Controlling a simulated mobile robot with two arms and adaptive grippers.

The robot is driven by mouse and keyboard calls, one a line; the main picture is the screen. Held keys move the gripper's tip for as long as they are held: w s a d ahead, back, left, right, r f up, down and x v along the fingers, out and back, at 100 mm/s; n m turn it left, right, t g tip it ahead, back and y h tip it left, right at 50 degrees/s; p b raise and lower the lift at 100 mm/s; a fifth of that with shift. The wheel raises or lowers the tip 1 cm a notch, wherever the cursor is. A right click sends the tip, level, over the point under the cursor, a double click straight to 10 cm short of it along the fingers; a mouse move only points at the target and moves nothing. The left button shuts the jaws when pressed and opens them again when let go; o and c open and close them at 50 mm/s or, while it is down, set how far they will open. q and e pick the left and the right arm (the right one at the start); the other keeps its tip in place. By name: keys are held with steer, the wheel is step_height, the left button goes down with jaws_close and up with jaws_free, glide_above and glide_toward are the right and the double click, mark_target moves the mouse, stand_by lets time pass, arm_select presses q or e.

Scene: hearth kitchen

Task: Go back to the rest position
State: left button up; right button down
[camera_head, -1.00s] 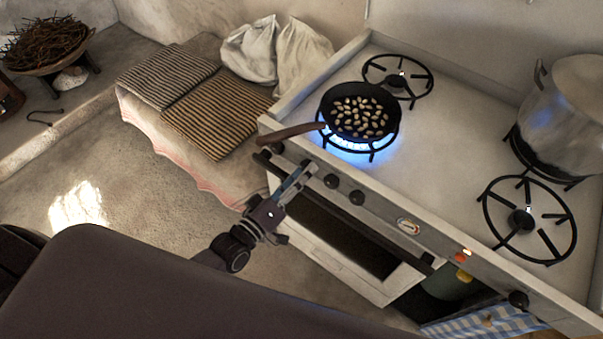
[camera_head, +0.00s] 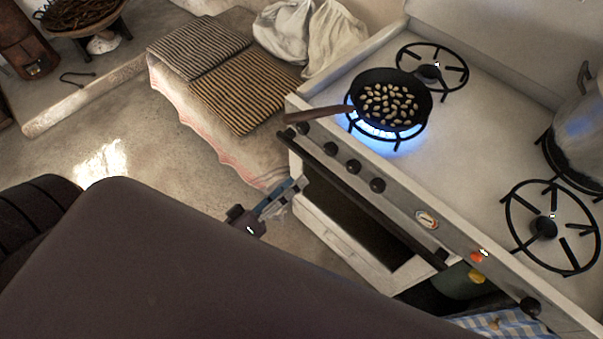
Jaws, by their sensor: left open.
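My left gripper (camera_head: 287,192) is empty and open, in front of the stove's front panel, below the row of knobs. My own dark body hides most of its arm. My right gripper is not in view.
The white stove (camera_head: 478,135) fills the right side, with an oven door below a dark rail (camera_head: 370,200). A large metal pot (camera_head: 582,140) stands at the right edge. Striped cushions (camera_head: 240,92) lie on a bench at the left. Open floor (camera_head: 180,150) lies between.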

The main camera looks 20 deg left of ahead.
arm_select(q)
steer(key=shift+s, duration=0.15)
stand_by(0.4)
steer(key=s+a+f+m+g+y, duration=0.2)
steer(key=s+f+g, duration=0.1)
steer(key=f, duration=0.7)
steer(key=s+a+f+m+g+y, duration=0.1)
steer(key=s+a+f+g, duration=0.15)
steer(key=f, duration=0.85)
steer(key=s+a+f+m+g+y, duration=0.2)
steer(key=s+f+g, duration=0.15)
steer(key=f, duration=0.65)
steer(key=s+d+f+m+g, duration=0.1)
steer(key=s+f+m+g, duration=0.1)
steer(key=s+f, duration=0.5)
steer(key=s+f+m+g+y, duration=0.1)
steer(key=s+f+g, duration=0.4)
steer(key=s, duration=1)
steer(key=shift+d+f+m, duration=0.4)
steer(key=shift+f+m, duration=0.4)
steer(key=shift+f, duration=0.05)
